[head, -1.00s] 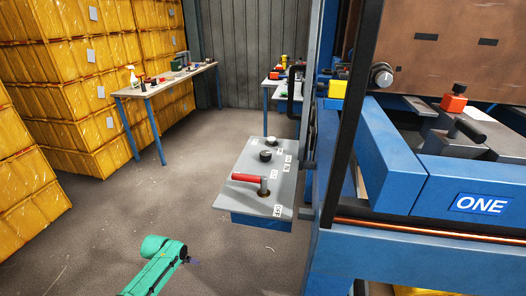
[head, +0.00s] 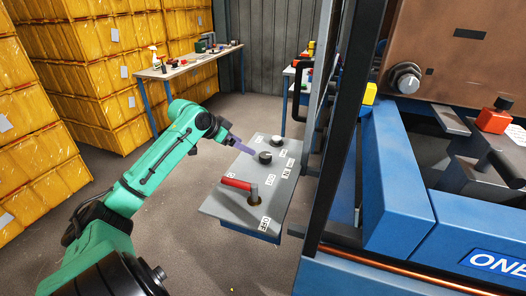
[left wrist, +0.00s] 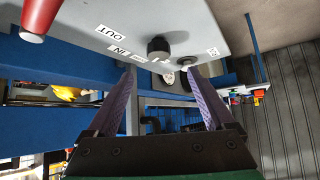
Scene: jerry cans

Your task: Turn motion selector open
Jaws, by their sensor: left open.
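A grey control panel (head: 222,204) on a blue box carries a red-handled lever (head: 238,184), a black round knob (head: 265,157) and a second knob (head: 277,141) farther back. Which one is the motion selector is not written legibly. My left gripper (head: 252,151) has purple fingers and reaches over the panel's left edge, close to the black knob. In the left wrist view its fingers (left wrist: 160,75) are spread and empty, with the black knob (left wrist: 158,47) ahead between them. Labels IN and OUT show beside it. My right gripper is out of view.
A blue machine frame (head: 400,190) with a dark upright post (head: 345,130) stands right of the panel. Yellow stacked crates (head: 90,70) and a workbench (head: 185,66) stand at the left and back. Floor left of the panel is free.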

